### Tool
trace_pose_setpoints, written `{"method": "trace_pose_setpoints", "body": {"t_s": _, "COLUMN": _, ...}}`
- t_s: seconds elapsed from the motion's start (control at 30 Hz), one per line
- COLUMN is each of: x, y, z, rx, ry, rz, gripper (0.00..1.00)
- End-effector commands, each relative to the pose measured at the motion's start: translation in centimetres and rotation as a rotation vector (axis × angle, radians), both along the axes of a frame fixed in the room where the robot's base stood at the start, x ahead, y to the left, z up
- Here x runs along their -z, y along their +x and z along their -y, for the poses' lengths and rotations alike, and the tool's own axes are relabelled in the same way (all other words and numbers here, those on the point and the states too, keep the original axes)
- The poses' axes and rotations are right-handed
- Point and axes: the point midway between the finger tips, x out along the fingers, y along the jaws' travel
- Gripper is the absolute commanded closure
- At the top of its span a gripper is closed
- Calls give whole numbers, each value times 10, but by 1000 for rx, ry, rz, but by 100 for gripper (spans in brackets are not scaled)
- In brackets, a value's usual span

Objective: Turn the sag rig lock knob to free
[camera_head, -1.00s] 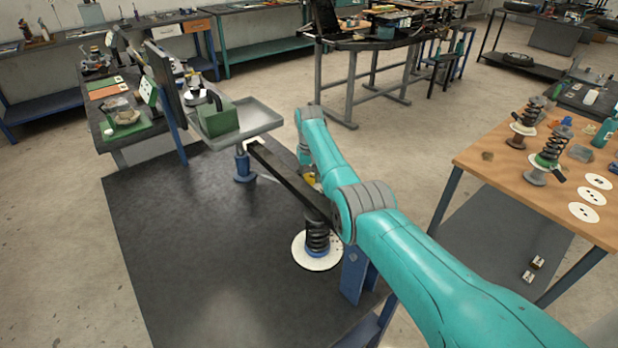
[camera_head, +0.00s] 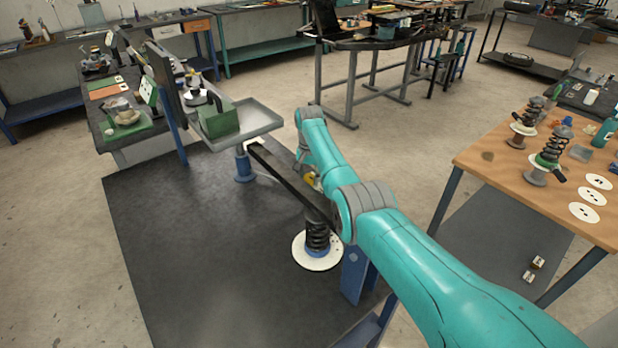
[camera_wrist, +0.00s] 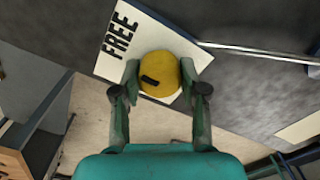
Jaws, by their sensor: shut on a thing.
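The lock knob (camera_wrist: 160,72) is a yellow round knob with a short black mark on its face, seen in the wrist view. It sits in front of a white plate (camera_wrist: 146,35) with the word FREE printed on its left part. The black mark lies roughly crosswise, its left end toward the FREE side. My gripper (camera_wrist: 160,80) has one finger on each side of the knob and is shut on it. In the head view the knob (camera_head: 309,179) is a small yellow patch mostly hidden by my arm and the rig's dark beam (camera_head: 283,179).
The rig's black spring (camera_head: 317,236) stands on a white disc (camera_head: 318,262) below the beam. A tray with a green block (camera_head: 218,120) is at the beam's far end. A wooden table (camera_head: 500,165) with spring units stands at right. The dark mat (camera_head: 190,260) is clear at left.

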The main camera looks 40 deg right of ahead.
Motion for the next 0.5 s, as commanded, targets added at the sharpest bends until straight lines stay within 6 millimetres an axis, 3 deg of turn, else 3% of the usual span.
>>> {"method": "trace_pose_setpoints", "body": {"t_s": 0.4, "x": 1, "y": 0, "z": 0, "rx": 6, "ry": 1, "rz": -1, "gripper": 92}}
{"method": "trace_pose_setpoints", "body": {"t_s": 0.43, "x": 1, "y": 0, "z": 0, "rx": 6, "ry": 1, "rz": -1, "gripper": 50}}
{"method": "trace_pose_setpoints", "body": {"t_s": 0.5, "x": 1, "y": 0, "z": 0, "rx": 6, "ry": 1, "rz": -1, "gripper": 32}}
